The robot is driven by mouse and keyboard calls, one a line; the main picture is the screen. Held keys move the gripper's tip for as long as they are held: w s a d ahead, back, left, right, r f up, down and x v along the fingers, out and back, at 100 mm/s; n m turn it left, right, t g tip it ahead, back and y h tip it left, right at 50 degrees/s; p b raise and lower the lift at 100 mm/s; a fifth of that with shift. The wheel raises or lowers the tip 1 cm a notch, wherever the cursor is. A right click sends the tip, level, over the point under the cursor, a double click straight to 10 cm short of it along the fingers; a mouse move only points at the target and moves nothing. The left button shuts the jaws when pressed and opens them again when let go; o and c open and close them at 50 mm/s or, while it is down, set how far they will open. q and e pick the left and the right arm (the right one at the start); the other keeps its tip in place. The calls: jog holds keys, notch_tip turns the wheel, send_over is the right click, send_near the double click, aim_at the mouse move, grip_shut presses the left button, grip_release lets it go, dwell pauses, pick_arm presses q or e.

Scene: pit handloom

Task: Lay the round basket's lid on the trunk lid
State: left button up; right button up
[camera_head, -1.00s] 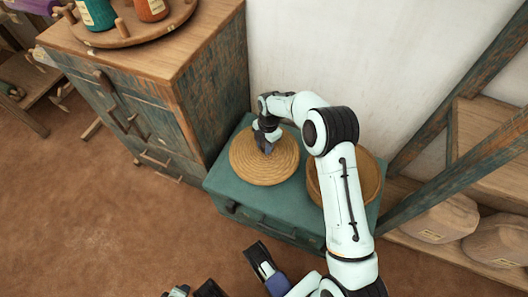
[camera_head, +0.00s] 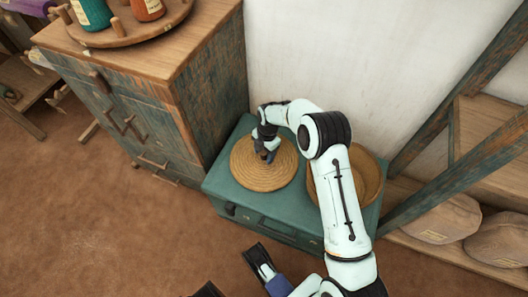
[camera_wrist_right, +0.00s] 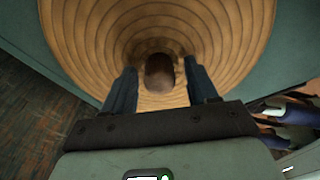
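The round basket's lid (camera_head: 250,178), a coiled straw disc, lies flat on the left half of the teal trunk lid (camera_head: 222,190). My right gripper (camera_head: 267,155) is directly over the lid's centre. In the right wrist view, its two fingers (camera_wrist_right: 161,90) are apart, either side of the lid's brown knob (camera_wrist_right: 160,72), with gaps on both sides. The round basket (camera_head: 372,180) stands open on the trunk's right half, partly hidden by my right arm. Parts of my own body show at the bottom edge; I cannot make out my left gripper's state there.
A worn wooden cabinet (camera_head: 200,95) stands close to the trunk's left, with a round tray (camera_head: 125,36) of thread spools on top. A white wall (camera_head: 320,60) is behind. Wooden beams and sacks (camera_head: 445,218) are at the right. The floor in front is clear.

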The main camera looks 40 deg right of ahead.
pick_arm(q)
jog(key=shift+w+r, duration=0.1)
pick_arm(e)
jog(key=shift+r, duration=0.35)
jog(key=r, duration=0.2)
jog(key=r+p, duration=0.1)
jog(key=r, duration=0.1)
jog(key=r+p, duration=0.1)
jog(key=r, duration=0.1)
jog(key=shift+d+r, duration=0.35)
jog(key=shift+d, duration=0.05)
pick_arm(q)
jog(key=shift+t, duration=0.3)
jog(key=r, duration=0.1)
jog(key=w+d+r, duration=0.1)
jog(key=r, duration=0.2)
jog(key=shift+w+d+p, duration=0.2)
jog(key=shift+w+p, duration=0.05)
jog(key=shift+p, duration=0.15)
pick_arm(e)
jog(key=r, duration=0.5)
jog(key=shift+d, duration=0.3)
pick_arm(q)
jog(key=shift+r, duration=0.1)
